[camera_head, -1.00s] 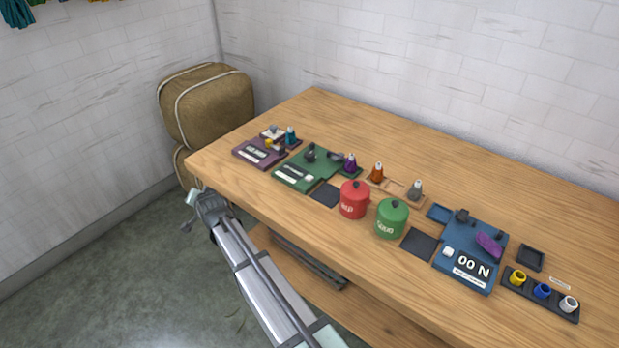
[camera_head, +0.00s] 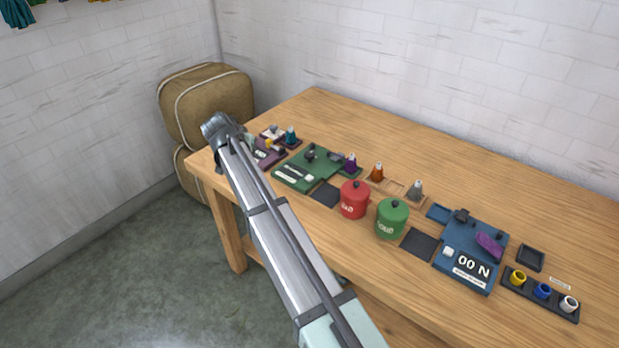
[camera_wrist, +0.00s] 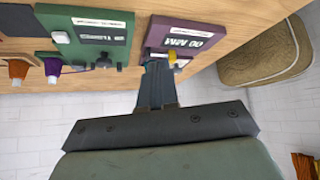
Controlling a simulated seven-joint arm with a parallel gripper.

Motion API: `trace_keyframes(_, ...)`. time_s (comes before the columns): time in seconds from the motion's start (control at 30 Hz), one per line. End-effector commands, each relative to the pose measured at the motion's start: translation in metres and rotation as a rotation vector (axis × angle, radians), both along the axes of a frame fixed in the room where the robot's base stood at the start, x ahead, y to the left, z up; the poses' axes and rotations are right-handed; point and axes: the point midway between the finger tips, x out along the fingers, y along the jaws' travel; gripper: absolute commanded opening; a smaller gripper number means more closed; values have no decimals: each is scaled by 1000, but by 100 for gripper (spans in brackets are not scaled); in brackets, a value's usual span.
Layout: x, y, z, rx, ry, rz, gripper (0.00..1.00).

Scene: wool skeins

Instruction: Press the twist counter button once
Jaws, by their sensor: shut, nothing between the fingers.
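Three boards with dark displays stand on the table: a purple one (camera_head: 270,158), a green one (camera_head: 290,178) and a blue one (camera_head: 455,270). I cannot tell from the lettering which is the twist counter. The green board has a pale button (camera_head: 309,178), as does the blue one (camera_head: 448,252). In the wrist view my gripper (camera_wrist: 157,66) is shut and empty, with its fingertips over the near-left part of the purple board (camera_wrist: 205,28). A small yellow part (camera_wrist: 172,57) shows beside the fingers. Any button behind the fingers is hidden; contact cannot be told.
A red canister (camera_head: 354,200) and a green canister (camera_head: 392,219) stand mid-table. Several coloured cones, including a teal one (camera_head: 291,137), stand near the boards. A wrapped bale (camera_head: 205,105) sits beyond the table's left end. The table's back is clear.

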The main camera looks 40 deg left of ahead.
Motion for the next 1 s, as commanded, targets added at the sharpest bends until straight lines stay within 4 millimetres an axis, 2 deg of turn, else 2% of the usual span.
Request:
trace_keyframes(0.03,16,-14,0,-52,-21,-17,0)
trace_keyframes(0.2,60,-63,2,-231,-80,-69,0)
trace_keyframes(0.4,96,-109,9,-394,-119,-125,0)
trace_keyframes(0.5,106,-124,11,-447,-129,-144,0)
trace_keyframes(0.7,114,-138,14,-494,-136,-162,0)
trace_keyframes(1.0,114,-138,14,-495,-136,-161,0)
